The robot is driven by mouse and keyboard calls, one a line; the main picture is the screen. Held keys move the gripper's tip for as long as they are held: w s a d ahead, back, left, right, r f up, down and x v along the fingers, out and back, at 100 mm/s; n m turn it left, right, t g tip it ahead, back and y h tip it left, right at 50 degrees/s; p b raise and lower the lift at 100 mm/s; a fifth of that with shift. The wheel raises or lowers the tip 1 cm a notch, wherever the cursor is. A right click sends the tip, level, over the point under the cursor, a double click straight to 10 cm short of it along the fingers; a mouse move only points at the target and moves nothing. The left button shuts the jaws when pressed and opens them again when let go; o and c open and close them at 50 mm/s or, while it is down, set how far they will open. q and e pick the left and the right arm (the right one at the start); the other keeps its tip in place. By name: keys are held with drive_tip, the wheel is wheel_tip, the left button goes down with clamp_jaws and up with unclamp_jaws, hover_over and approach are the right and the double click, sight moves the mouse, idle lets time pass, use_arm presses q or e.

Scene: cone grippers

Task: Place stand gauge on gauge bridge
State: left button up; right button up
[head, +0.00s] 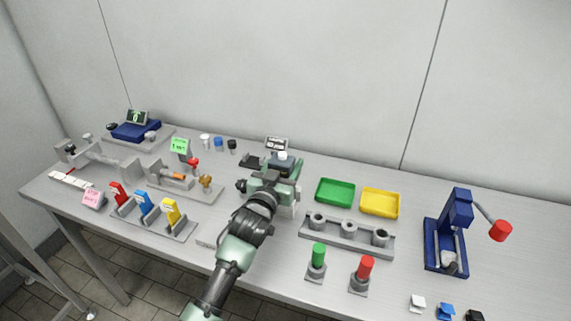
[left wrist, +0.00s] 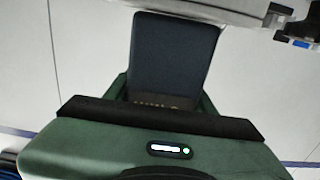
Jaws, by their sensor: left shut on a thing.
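My left gripper (head: 281,164) is over the back middle of the table and shut on a dark blue block-like thing. In the left wrist view that dark block (left wrist: 172,60) stands up between the green fingers of the gripper (left wrist: 160,115). I take it to be the stand gauge, though its face is hidden. A small grey display (head: 277,143) shows just behind the gripper; I cannot tell whether it belongs to the held thing. A dark flat part (head: 250,161) shows left of the gripper. The gauge bridge cannot be told apart for certain; my arm covers part of this area. My right gripper is out of view.
Left stand a fixture with a green display (head: 180,145), colored clamps (head: 145,204) and a blue device (head: 136,131). Right are a green tray (head: 335,192), a yellow tray (head: 380,203), a grey holder (head: 347,237) and a blue press (head: 446,232). The wall is close behind.

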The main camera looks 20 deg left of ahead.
use_arm(q)
drive_tip(key=shift+f, duration=0.15)
drive_tip(key=o, duration=1.6)
drive_tip(key=s, duration=0.6)
drive_tip(key=s+b, duration=0.1)
drive_tip(key=s, duration=0.5)
drive_tip(key=shift+a+r, duration=0.2)
